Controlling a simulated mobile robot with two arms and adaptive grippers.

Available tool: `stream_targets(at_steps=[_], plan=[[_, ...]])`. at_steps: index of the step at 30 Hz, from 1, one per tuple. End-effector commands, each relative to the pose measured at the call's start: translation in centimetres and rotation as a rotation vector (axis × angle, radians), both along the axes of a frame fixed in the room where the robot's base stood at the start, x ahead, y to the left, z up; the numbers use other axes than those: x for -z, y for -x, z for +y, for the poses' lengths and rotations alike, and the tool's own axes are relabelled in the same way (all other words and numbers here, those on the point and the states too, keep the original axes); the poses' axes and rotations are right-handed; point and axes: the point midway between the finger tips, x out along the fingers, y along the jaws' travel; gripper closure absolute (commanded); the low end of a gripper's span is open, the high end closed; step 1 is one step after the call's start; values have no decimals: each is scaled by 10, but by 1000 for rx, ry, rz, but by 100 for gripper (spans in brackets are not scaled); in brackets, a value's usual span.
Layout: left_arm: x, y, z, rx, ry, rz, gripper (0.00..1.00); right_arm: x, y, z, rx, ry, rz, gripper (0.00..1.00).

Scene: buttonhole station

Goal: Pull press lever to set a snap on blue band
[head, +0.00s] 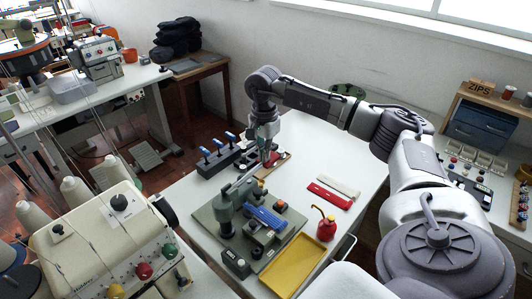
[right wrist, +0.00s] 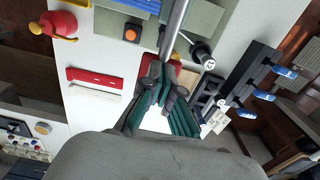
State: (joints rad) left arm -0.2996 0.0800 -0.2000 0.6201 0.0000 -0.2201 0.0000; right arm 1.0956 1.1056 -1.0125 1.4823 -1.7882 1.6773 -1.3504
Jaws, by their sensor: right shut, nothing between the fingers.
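The green-grey press (head: 232,222) stands on the white table in the head view, with a blue band (head: 266,218) lying across it. Its grey rod-like lever (head: 243,180) slants up and away toward my right gripper (head: 267,157). In the right wrist view the lever (right wrist: 176,28) comes down from the top edge to just beside the fingertips of the right gripper (right wrist: 166,84). The teal-padded fingers are shut with nothing between them. I cannot tell whether they touch the lever. The blue band shows only partly there (right wrist: 145,5). My left gripper is not in view.
A rack with blue-tipped handles (head: 218,156) stands left of the gripper. Red (head: 328,195) and white (head: 340,186) bands lie to the right. A red oil can (head: 326,228) and a yellow tray (head: 293,266) sit near the press. A sewing machine (head: 105,235) is at the front left.

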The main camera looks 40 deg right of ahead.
Motion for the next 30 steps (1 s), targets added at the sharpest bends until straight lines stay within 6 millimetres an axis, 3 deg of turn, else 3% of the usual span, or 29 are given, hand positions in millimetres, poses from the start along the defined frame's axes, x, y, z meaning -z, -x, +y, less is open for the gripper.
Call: stream_targets(at_steps=[3, 30], plan=[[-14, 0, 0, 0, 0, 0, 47, -17, 0, 0, 1, 1, -1, 100], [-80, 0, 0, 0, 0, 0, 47, -106, 0, 0, 1, 0, -2, 100]])
